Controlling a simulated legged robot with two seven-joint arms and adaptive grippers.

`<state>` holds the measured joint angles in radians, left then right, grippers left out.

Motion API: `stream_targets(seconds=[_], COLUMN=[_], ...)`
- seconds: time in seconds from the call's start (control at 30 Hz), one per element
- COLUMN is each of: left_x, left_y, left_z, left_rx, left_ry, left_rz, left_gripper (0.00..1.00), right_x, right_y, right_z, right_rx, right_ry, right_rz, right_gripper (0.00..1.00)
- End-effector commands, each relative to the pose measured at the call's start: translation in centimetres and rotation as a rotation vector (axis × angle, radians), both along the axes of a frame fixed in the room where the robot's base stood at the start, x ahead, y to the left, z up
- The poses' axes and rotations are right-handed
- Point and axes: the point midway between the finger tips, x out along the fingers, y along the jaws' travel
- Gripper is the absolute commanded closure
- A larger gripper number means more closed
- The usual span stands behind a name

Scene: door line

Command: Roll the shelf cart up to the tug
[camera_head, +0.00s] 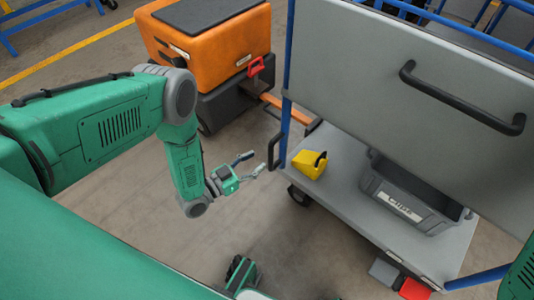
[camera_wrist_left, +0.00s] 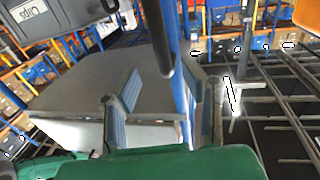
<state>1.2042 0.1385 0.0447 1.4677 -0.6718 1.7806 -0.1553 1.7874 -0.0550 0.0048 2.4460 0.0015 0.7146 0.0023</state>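The shelf cart has a grey panel (camera_head: 420,100), a lower deck (camera_head: 340,165) and blue posts. A black side handle (camera_head: 272,152) is on its near-left post; a larger black handle (camera_head: 460,100) is on the panel. The orange tug (camera_head: 220,55), with a dark base and red lever (camera_head: 256,66), stands behind left. An orange bar (camera_head: 285,108) spans between tug and cart; whether it is coupled is unclear. My left gripper (camera_head: 256,162) is open and empty, just left of the side handle. In the left wrist view its fingers (camera_wrist_left: 163,95) stand apart before the blue post. My right gripper is out of view.
Bare floor lies left of the cart. Blue racks stand behind.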

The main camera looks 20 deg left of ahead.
Motion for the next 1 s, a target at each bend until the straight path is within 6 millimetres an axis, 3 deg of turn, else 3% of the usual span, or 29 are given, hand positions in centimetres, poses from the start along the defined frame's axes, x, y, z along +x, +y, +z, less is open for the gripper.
stream_targets(seconds=[0.1, 0.33, 1.0], left_x=[-2.2, -4.5, -4.7], left_y=[1.2, 2.5, 2.5], left_z=[-0.1, -0.1, -0.2], left_rx=[0.0, 0.0, 0.007], left_ry=[0.004, 0.002, 0.026], left_rz=[0.0, 0.0, 0.005], left_gripper=[0.62, 0.62, 0.62], right_x=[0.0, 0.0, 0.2], right_y=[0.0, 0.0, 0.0], right_z=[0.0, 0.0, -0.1], right_rx=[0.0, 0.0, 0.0], right_ry=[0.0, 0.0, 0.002], right_rz=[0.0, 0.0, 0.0], right_gripper=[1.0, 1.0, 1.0])
